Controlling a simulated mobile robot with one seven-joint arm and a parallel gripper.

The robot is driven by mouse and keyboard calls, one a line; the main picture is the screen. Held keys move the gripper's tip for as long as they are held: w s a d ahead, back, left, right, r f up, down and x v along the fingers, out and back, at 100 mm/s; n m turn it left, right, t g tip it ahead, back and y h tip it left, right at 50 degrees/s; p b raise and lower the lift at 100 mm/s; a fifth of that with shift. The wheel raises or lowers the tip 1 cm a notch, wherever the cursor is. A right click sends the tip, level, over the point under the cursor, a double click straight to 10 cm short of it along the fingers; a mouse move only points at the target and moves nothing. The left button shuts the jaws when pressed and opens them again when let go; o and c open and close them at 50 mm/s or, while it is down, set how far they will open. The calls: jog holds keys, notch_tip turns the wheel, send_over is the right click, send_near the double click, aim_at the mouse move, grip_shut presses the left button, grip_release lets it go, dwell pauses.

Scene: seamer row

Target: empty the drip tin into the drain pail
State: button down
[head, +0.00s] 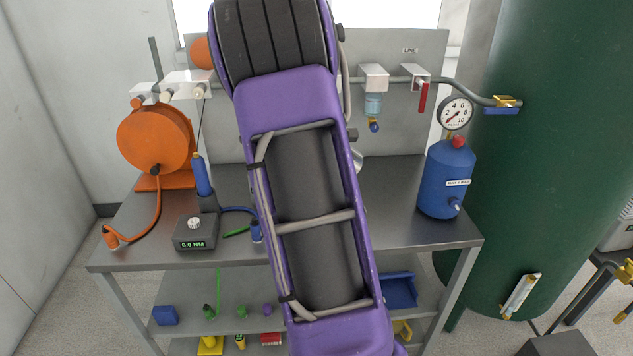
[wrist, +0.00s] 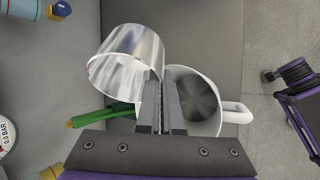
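In the wrist view a pale round tin with a loop handle, which I take as the drip tin (wrist: 209,88), opens toward the camera with a dark grey inside. My gripper (wrist: 162,90) is closed around its left wall, with one finger inside the rim; the grip itself is partly hidden. A shiny metal pail, apparently the drain pail (wrist: 132,50), is just left of the fingers, its axis slanted against the tin's, its mouth facing lower left. I cannot see liquid in either. In the head view my arm hides the gripper and most of both vessels.
The steel bench (head: 405,215) carries an orange reel (head: 157,140) at left, a torque meter (head: 196,233) and a blue gauge bottle (head: 446,180) at right. A green tool (wrist: 98,115) lies below the pail in the wrist view. A large green tank (head: 560,150) stands right of the bench.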

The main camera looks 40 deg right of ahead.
jog(key=shift+d+r+y, duration=0.15)
jog(key=shift+r+y, duration=0.25)
jog(key=shift+y, duration=0.2)
jog(key=shift+s+d+f+t+y, duration=0.15)
jog(key=shift+d+t+y, duration=0.15)
jog(key=shift+y, duration=0.4)
jog(key=shift+s+d+r+m+y, duration=0.15)
jog(key=shift+d+r+m+y, duration=0.25)
jog(key=shift+d+r+y, duration=0.25)
jog(key=s+d+f+t+y, duration=0.1)
jog(key=d+f+y, duration=0.4)
jog(key=shift+f+m+t, duration=0.3)
jog(key=shift+f+m, duration=0.1)
jog(key=shift+s+d+y, duration=0.1)
jog(key=shift+y, duration=0.15)
jog(key=shift+s, duration=0.1)
